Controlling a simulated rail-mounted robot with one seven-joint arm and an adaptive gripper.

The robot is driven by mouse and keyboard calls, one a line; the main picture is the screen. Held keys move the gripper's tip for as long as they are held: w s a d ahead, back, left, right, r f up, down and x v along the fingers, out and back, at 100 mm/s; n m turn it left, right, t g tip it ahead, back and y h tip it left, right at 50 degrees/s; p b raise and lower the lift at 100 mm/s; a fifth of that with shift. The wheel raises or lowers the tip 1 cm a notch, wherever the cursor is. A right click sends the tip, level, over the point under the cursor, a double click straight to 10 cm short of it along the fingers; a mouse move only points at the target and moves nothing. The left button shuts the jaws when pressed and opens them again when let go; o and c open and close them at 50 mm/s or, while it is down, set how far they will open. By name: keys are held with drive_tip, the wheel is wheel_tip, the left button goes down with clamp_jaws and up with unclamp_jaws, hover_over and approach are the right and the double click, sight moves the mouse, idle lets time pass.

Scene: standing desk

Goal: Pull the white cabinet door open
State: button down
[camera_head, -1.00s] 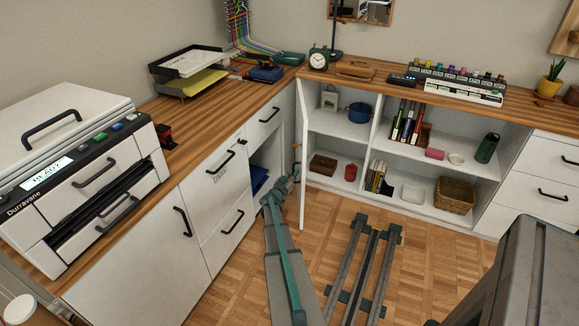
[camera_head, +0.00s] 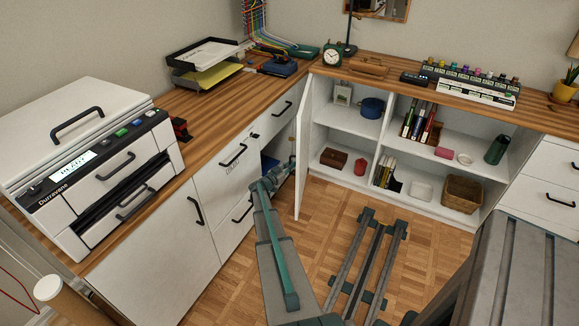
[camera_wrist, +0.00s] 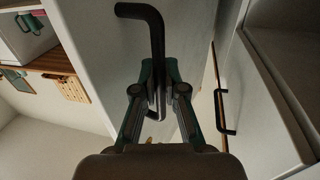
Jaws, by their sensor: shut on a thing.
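The white cabinet door (camera_head: 303,150) stands swung out from the left end of the open shelf unit, seen nearly edge-on in the head view. In the wrist view, its white face (camera_wrist: 95,35) fills the upper middle and carries a black bar handle (camera_wrist: 152,28). My gripper (camera_wrist: 159,88) is shut on this handle, with a finger on each side of the bar. In the head view, my gripper (camera_head: 290,168) is at the left side of the door and small, so the fingers are hard to make out.
Left of the door are white drawers (camera_head: 232,175) and an open compartment with a blue thing (camera_head: 271,163) inside. The shelf unit (camera_head: 345,127) holds books, boxes and a basket (camera_head: 462,193). Bare parquet floor (camera_head: 420,255) lies in front, with a grey rail frame (camera_head: 372,262) on it.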

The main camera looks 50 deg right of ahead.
drive_tip(key=c, duration=1.2)
unclamp_jaws()
drive_tip(key=shift+d, duration=0.15)
drive_tip(key=a, duration=0.8)
drive_tip(key=w+a, duration=0.1)
drive_tip(key=a, duration=0.3)
drive_tip(key=shift+w+a, duration=0.1)
